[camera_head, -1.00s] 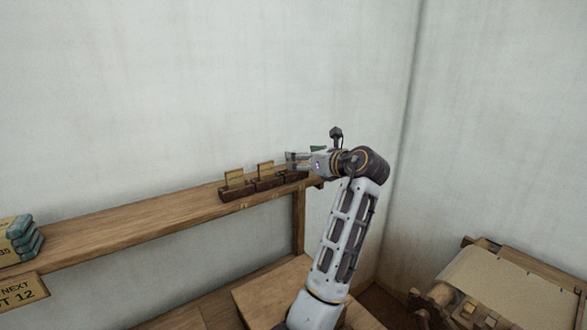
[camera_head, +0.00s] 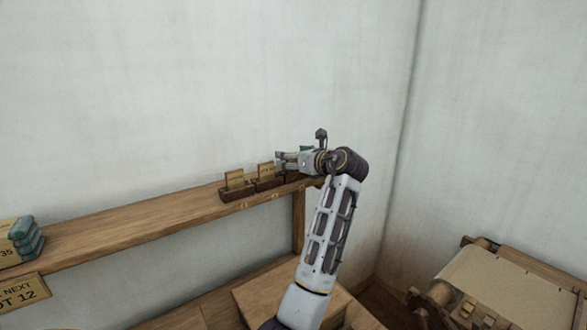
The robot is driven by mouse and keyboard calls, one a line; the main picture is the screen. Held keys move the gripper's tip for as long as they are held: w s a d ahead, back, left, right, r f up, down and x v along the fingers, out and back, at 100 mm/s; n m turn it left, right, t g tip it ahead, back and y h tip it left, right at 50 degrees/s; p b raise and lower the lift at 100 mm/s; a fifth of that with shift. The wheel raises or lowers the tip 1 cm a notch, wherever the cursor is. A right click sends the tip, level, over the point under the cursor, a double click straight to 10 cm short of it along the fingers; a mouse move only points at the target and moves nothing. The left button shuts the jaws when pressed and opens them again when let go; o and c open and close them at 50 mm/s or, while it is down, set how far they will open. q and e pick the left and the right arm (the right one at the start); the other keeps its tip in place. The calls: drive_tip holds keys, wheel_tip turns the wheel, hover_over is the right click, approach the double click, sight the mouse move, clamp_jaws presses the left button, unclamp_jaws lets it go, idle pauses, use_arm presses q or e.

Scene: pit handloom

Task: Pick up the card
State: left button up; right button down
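Two tan cards stand upright in dark wooden holders on the wall shelf: a left card (camera_head: 235,180) and a right card (camera_head: 266,171). The gripper partly hides the holder's right end and a small dark green thing behind the hand. My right gripper is not in view.
The wooden shelf (camera_head: 140,226) runs along the wall. Wrapped teal-and-tan bundles (camera_head: 24,240) stand at its left end, above a lettered sign (camera_head: 20,294). A wooden box or bench (camera_head: 262,292) stands below. A loom part with pale cloth (camera_head: 505,285) is at lower right.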

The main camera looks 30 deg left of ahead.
use_arm(q)
drive_tip(key=c, duration=0.9)
drive_tip(key=shift+r, duration=0.1)
drive_tip(key=shift+r, duration=4.95)
